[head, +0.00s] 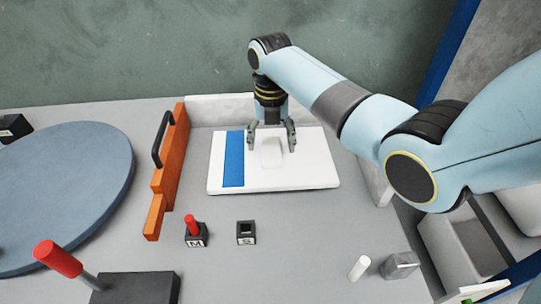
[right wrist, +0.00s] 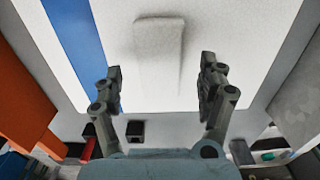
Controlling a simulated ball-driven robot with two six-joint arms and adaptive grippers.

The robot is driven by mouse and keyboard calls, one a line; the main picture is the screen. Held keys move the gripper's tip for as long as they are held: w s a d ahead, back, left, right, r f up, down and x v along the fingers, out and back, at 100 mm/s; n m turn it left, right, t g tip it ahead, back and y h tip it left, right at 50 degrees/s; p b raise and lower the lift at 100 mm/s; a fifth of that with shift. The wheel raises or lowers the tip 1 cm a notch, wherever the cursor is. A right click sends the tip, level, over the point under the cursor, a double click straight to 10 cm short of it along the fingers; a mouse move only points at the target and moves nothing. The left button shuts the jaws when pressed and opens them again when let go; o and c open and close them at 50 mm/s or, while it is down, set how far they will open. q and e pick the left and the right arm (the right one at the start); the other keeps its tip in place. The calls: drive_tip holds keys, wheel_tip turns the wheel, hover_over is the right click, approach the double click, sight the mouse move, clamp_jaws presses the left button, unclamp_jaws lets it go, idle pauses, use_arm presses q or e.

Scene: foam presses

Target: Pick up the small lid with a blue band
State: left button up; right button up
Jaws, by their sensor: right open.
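The white lid (head: 310,172) with a blue band (head: 234,160) near its left end lies flat on the grey table. A raised pale grip block (head: 271,153) stands on its middle. My right gripper (head: 272,146) is open over the lid, its fingers pointing down on either side of the block. In the right wrist view the block (right wrist: 160,50) lies ahead of and between the two spread fingertips (right wrist: 160,85), with nothing held. The blue band (right wrist: 82,50) shows to the left there. I cannot tell whether the fingertips touch the lid. My left gripper is not in view.
An orange block with a black handle (head: 171,165) stands left of the lid. A large blue disc (head: 70,185) lies farther left. Small dark blocks (head: 246,233), one with a red peg (head: 192,224), sit in front. A white cylinder (head: 359,268) lies front right.

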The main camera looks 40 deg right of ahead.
wheel_tip(320, 180, down, 2)
drive_tip(key=shift+f, duration=0.1)
drive_tip(key=c, duration=1.1)
drive_tip(key=shift+c, duration=0.2)
